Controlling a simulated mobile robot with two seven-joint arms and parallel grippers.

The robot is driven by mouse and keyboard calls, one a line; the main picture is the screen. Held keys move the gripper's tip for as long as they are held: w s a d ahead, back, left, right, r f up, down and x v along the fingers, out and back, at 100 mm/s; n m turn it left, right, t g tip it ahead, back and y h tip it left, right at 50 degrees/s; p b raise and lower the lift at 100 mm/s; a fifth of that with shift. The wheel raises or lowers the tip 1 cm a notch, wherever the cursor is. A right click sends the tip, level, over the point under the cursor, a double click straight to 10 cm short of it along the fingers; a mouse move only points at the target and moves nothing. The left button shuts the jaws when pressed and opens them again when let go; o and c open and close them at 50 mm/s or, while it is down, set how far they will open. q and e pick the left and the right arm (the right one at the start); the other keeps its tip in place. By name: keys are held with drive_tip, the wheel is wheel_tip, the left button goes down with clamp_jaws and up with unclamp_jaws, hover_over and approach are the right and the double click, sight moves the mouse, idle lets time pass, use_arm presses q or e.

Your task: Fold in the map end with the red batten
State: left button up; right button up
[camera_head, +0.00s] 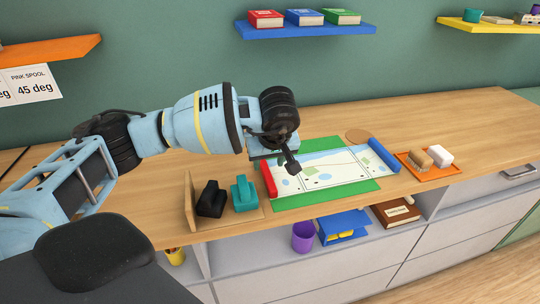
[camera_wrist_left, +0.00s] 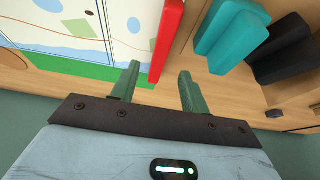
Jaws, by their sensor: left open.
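The map (camera_head: 330,171) lies unfolded on a green mat (camera_head: 352,190) on the wooden worktop. Its red batten (camera_head: 269,181) is at the left end and its blue batten (camera_head: 384,155) at the right end. My left gripper (camera_head: 288,164) is open over the red-batten end of the map. In the left wrist view the near end of the red batten (camera_wrist_left: 167,40) shows between the two green fingers of the gripper (camera_wrist_left: 158,72). I cannot tell whether the fingers touch it. The arm hides part of the map's back left corner. My right gripper is not in view.
A teal block-like piece (camera_head: 244,194) and a black one (camera_head: 211,199) stand close left of the red batten. An orange tray (camera_head: 432,172) with a brush (camera_head: 420,160) and a white block (camera_head: 440,155) lies right. A round disc (camera_head: 358,136) is behind the map.

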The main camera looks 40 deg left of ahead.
sight(267, 172)
use_arm(q)
drive_tip(key=x, duration=0.4)
drive_tip(key=shift+f, duration=0.15)
drive_tip(key=shift+w+a+f, duration=0.15)
drive_tip(key=shift+f, duration=0.15)
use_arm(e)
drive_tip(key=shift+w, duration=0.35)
use_arm(q)
drive_tip(key=shift+c, duration=0.2)
drive_tip(key=c, duration=0.9)
drive_tip(key=shift+r, duration=0.1)
clamp_jaws()
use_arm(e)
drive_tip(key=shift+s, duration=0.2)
